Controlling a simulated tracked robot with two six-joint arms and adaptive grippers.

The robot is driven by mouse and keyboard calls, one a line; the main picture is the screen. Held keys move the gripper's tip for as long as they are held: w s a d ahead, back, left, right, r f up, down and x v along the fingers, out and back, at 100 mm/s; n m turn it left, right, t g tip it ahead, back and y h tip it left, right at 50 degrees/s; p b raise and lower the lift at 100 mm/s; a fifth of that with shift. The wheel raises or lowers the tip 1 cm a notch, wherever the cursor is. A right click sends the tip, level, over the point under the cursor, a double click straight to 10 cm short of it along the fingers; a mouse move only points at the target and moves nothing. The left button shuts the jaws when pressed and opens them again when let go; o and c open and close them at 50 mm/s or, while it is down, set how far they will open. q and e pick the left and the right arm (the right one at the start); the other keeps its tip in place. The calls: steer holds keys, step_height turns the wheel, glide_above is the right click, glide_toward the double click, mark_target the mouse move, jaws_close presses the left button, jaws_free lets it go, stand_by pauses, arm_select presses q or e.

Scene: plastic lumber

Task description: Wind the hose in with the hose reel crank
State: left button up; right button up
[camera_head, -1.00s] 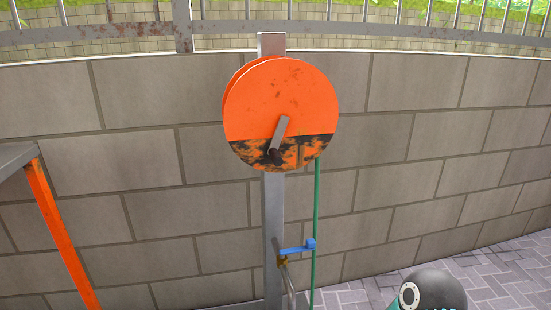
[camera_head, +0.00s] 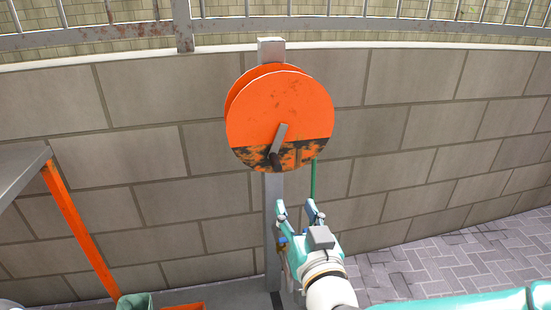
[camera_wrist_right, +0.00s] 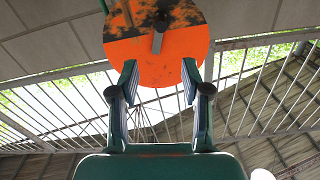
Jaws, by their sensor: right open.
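The hose reel (camera_head: 280,105) is an orange disc with a worn black lower part, mounted on a grey post (camera_head: 271,225). Its grey crank (camera_head: 279,138) points down and slightly left, ending in a dark handle (camera_head: 274,160). The green hose (camera_head: 313,180) hangs from the reel's right side; my gripper hides its lower part. My right gripper (camera_head: 298,206) is open and empty, below the reel and crank in the head view. In the right wrist view the reel (camera_wrist_right: 150,65) and crank (camera_wrist_right: 157,42) lie beyond the open fingers (camera_wrist_right: 161,82). My left gripper is not in view.
A block wall (camera_head: 420,140) with a rusty railing (camera_head: 350,30) stands behind the post. A grey table with an orange leg (camera_head: 75,220) is at the left. A green container (camera_head: 135,303) and an orange item (camera_head: 183,307) show at the bottom. Paving at right is clear.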

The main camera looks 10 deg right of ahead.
mark_target(277, 171)
steer(key=w+p, duration=0.9)
steer(key=w, duration=0.7)
steer(key=shift+w+f, duration=0.1)
steer(key=shift+w, duration=0.2)
jaws_close()
steer(key=shift+a, duration=0.25)
